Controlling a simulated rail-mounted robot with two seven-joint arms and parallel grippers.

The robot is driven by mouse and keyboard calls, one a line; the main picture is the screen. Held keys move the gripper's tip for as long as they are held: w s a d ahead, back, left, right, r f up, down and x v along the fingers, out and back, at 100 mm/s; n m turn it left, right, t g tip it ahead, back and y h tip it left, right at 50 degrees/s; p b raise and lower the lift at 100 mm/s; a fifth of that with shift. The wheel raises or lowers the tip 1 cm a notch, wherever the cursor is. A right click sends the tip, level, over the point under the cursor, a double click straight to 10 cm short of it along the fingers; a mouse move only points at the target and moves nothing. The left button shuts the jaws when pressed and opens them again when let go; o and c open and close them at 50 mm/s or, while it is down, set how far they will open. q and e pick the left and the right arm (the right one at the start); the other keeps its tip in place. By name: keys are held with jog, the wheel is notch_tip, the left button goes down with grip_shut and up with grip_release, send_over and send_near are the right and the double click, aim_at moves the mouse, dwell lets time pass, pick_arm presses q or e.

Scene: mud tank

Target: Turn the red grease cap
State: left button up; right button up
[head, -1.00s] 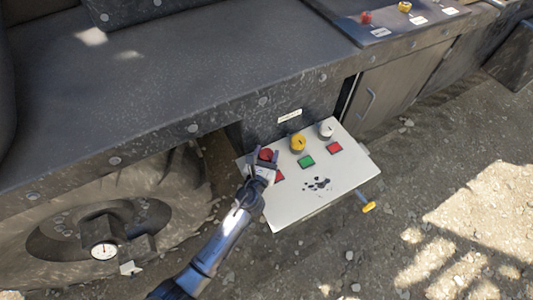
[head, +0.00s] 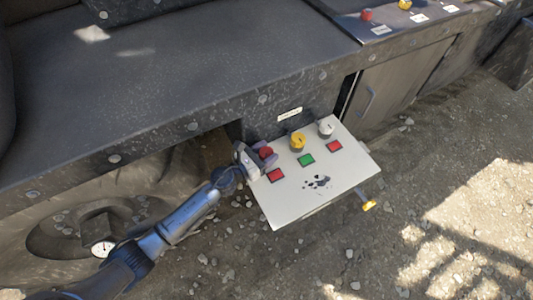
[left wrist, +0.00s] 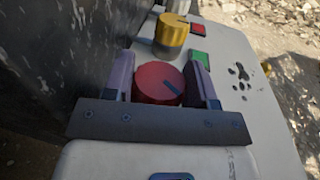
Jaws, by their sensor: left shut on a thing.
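The red grease cap (head: 266,152) stands at the left end of a row of caps on a pale panel (head: 290,205). In the left wrist view the red cap (left wrist: 158,83) is round, with a dark mark on its top. My left gripper (head: 262,157) comes in from the left and is shut on the red cap. In the left wrist view its two fingers (left wrist: 160,80) lie on either side of the cap. A yellow cap (head: 298,142) and a pale grey cap (head: 326,128) stand further right in the row. My right gripper is not in view.
Red and green squares (head: 306,160) lie in front of the caps. A yellow-tipped handle (head: 369,206) sticks out at the panel's right side. The dark machine body (head: 180,80) overhangs behind. A round gauge (head: 102,249) sits by the wheel at lower left. Gravel ground lies open in front.

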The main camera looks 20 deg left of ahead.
pick_arm(q)
jog(key=m+g+h+b, duration=0.2)
jog(key=h+b, duration=0.1)
jog(key=shift+f+m, duration=0.15)
jog(key=shift+m, duration=0.25)
jog(key=shift+m+g+h+b, duration=0.6)
jog(key=shift+g+h+b, duration=0.2)
jog(key=shift+g+h, duration=0.15)
jog(key=shift+r, duration=0.2)
jog(key=o, duration=0.9)
jog(key=shift+v, duration=6.9)
